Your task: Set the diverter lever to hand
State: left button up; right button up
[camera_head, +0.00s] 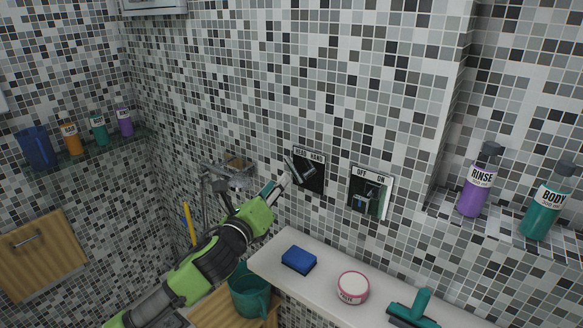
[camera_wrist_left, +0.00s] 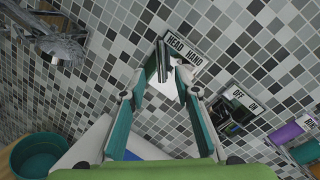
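The diverter is a dark square plate (camera_head: 309,174) on the tiled wall, labelled HEAD and HAND along its top. Its metallic lever (camera_head: 300,171) leans toward the left, HEAD side. In the left wrist view the lever (camera_wrist_left: 162,62) shows beyond the fingertips, under the HEAD label. My left gripper (camera_head: 283,181) is at the plate's left edge. In the left wrist view its fingers (camera_wrist_left: 164,88) stand apart with a gap between them, close to the lever; whether they touch it I cannot tell. My right gripper is not in view.
A second plate (camera_head: 370,192) marked OFF and ON is to the right. Below, a white ledge (camera_head: 325,258) holds a blue sponge (camera_head: 298,260), a round jar (camera_head: 352,287) and a teal squeegee (camera_head: 415,310). A tap (camera_head: 228,172) is left of my gripper. A teal cup (camera_head: 249,294) stands below.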

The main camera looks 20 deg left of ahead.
aim_at(290, 168)
pick_arm(q)
jog(key=w, duration=0.3)
jog(key=w+p, duration=0.1)
jog(key=w, duration=0.2)
jog(key=w+d, duration=0.1)
jog(key=w, duration=0.1)
jog(key=shift+w, duration=0.4)
grip_shut()
